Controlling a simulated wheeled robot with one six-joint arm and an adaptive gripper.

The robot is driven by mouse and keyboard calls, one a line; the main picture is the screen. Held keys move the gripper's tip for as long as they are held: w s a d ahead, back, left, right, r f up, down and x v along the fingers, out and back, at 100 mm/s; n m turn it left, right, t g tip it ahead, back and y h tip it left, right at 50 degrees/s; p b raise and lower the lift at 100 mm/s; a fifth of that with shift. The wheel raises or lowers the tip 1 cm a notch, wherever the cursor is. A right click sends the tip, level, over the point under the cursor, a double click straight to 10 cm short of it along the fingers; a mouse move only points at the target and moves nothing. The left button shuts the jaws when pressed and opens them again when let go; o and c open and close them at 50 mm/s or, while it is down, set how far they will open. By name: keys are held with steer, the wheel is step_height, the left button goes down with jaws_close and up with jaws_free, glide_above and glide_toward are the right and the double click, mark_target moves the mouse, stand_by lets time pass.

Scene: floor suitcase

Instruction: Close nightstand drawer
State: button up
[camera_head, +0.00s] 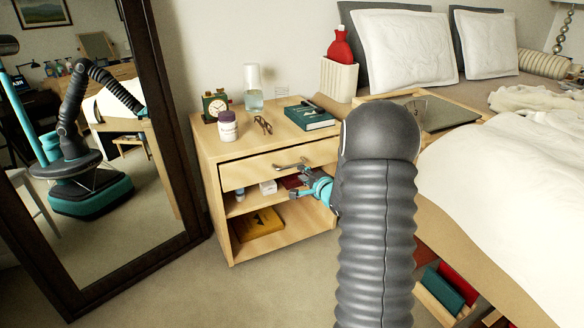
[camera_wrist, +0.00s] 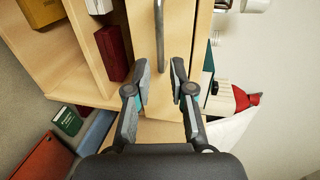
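The light wood nightstand (camera_head: 229,238) stands between the mirror and the bed. Its drawer (camera_head: 238,174) is at the top, with a metal bar handle (camera_head: 291,165). The drawer front looks nearly flush with the frame, with a thin dark gap along its top edge; I cannot tell exactly how far out it is. My gripper (camera_head: 298,178) is in front of the drawer near its right side. In the wrist view the handle (camera_wrist: 159,40) lies ahead of the fingers. My gripper (camera_wrist: 161,88) is open there, with nothing between its fingertips.
A clock (camera_head: 215,106), a pill bottle (camera_head: 227,126), glasses (camera_head: 263,125) and a green book (camera_head: 309,117) sit on top. Open shelves below hold small boxes and a yellow book (camera_head: 260,224). The mirror (camera_head: 185,228) stands left, the bed (camera_head: 495,185) right. Floor in front is clear.

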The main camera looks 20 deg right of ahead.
mark_target(292, 166)
steer(key=x, duration=0.9)
steer(key=shift+w, duration=0.1)
jaws_close()
